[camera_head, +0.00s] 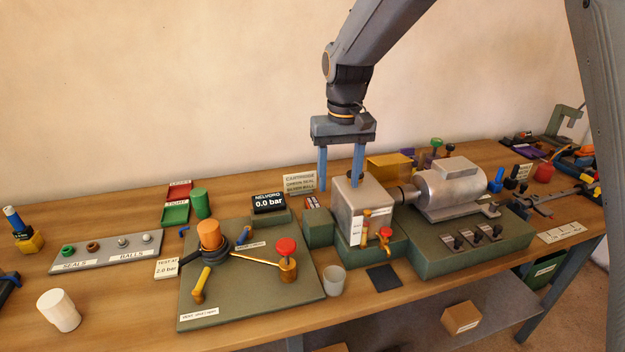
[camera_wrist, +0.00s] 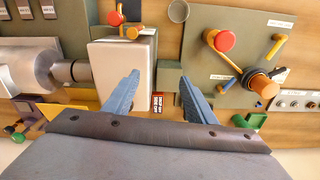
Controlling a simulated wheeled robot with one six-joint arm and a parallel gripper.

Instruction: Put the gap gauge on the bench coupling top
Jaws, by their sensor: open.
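My gripper (camera_head: 339,188) is open, pointing down with its two blue fingers apart and nothing between them. It hangs over the left side of the pale pump block on the bench. In the wrist view the space between the fingertips (camera_wrist: 160,78) lies beside the block's edge. The bench coupling (camera_head: 406,194) appears to be the short dark and metal joint between the block and the silver motor; it also shows in the wrist view (camera_wrist: 68,72). I cannot identify the gap gauge with certainty.
The pale block (camera_head: 348,206) and silver motor (camera_head: 452,187) stand on a green base. A valve plate (camera_head: 215,305) with orange and red knobs is at left. A yellow box (camera_head: 388,166) stands behind the coupling. A grey cup (camera_head: 334,280) stands in front.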

